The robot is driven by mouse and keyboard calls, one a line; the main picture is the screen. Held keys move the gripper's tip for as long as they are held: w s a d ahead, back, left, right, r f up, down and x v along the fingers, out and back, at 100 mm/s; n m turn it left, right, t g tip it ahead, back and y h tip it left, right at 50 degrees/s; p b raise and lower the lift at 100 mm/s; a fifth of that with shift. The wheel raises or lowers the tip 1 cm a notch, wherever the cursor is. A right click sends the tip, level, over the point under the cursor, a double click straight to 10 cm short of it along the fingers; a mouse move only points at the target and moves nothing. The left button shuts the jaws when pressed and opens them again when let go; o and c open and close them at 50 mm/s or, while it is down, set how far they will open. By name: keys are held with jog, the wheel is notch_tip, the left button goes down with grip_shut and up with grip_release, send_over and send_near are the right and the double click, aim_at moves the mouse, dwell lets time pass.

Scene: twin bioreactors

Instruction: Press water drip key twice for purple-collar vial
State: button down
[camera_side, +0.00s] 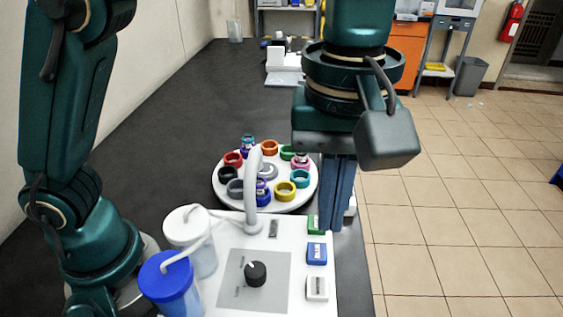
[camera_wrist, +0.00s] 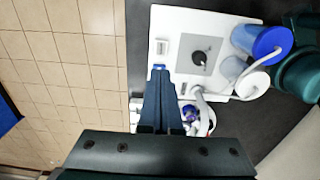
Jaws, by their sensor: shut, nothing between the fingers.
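The white machine (camera_side: 230,232) has a column of green (camera_side: 313,224), blue (camera_side: 316,253) and white (camera_side: 317,288) keys; their labels are too small to read. The white key (camera_wrist: 161,47) also shows in the wrist view. In the wrist view the fingertips (camera_wrist: 158,70) lie near the blue key. Whether they touch a key I cannot tell.
The carousel holds several other coloured collars, including a yellow one (camera_side: 285,191). A blue-lidded bottle (camera_side: 170,280) and a white-lidded bottle (camera_side: 190,230) with tubes stand at the machine's left. A black knob (camera_side: 256,273) sits on its panel.

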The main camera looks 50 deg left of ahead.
aim_at(310, 280)
dwell(0.4)
jog(key=s+d+f+n+g+h, duration=0.2)
jog(key=s+d+n+g+h, duration=0.15)
jog(key=n, duration=0.25)
jog(key=w+a+n+t+h, duration=0.1)
jog(key=n, duration=0.2)
jog(key=w+a+n+t+h, duration=0.1)
jog(key=a+n+h, duration=0.1)
jog(key=n, duration=0.2)
jog(key=w+a+n+t+h, duration=0.1)
jog(key=a+n+h, duration=0.1)
jog(key=n, duration=0.2)
jog(key=shift+w+f+h, duration=0.2)
jog(key=shift+f+h, duration=0.05)
jog(key=shift+f, duration=0.05)
jog(key=shift+f, duration=0.1)
jog(key=shift+f, duration=4.35)
